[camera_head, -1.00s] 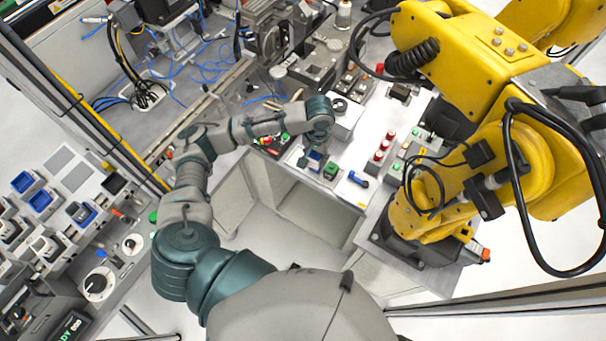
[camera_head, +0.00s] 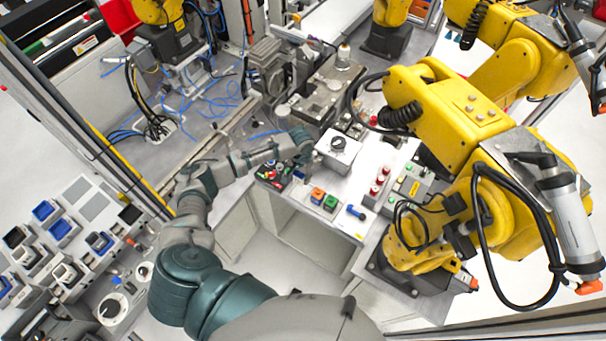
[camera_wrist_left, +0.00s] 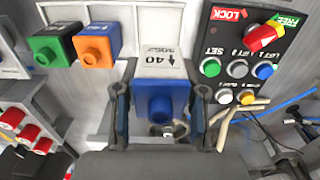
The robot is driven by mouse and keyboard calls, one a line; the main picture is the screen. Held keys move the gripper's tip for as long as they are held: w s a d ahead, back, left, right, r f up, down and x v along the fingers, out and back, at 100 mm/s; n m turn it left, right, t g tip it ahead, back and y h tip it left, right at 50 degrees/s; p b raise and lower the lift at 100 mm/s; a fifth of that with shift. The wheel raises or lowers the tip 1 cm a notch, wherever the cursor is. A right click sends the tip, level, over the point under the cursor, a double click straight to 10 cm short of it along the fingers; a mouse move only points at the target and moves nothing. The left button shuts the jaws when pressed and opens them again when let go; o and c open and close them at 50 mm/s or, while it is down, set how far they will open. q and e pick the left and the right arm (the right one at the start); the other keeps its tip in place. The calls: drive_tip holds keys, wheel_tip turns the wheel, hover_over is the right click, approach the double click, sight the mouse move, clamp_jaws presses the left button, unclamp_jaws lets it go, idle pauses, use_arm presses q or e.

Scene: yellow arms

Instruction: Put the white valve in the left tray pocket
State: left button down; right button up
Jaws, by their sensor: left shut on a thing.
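My left gripper (camera_wrist_left: 160,115) is shut on a valve (camera_wrist_left: 163,66) in the left wrist view. The valve has a white top marked "40" with an arrow, and a blue face with a round blue knob. It is held in front of the pale tray (camera_wrist_left: 123,14). The tray's pocket behind it looks empty, beside the orange-knobbed blue block; I cannot tell the height between valve and tray. In the head view my left gripper (camera_head: 297,163) is small beside the control panel, and the valve is not clear there.
A blue block with orange knob (camera_wrist_left: 96,47) and a green block (camera_wrist_left: 52,45) sit at the tray. A button panel (camera_wrist_left: 245,60) is at right. Red buttons (camera_head: 378,182), a blue part (camera_head: 355,212) and a yellow robot arm (camera_head: 440,110) stand right in the head view.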

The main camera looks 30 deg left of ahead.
sight(301, 190)
use_arm(q)
wheel_tip(301, 190, down, 2)
drive_tip(key=shift+d+f+b, duration=0.1)
drive_tip(key=shift+b, duration=0.85)
wheel_tip(301, 190, down, 2)
drive_tip(key=b, duration=0.3)
drive_tip(key=shift+f, duration=1)
drive_tip(key=shift+f, duration=0.35)
drive_tip(key=c, duration=0.6)
unclamp_jaws()
wheel_tip(301, 190, up, 12)
drive_tip(key=shift+f, duration=0.1)
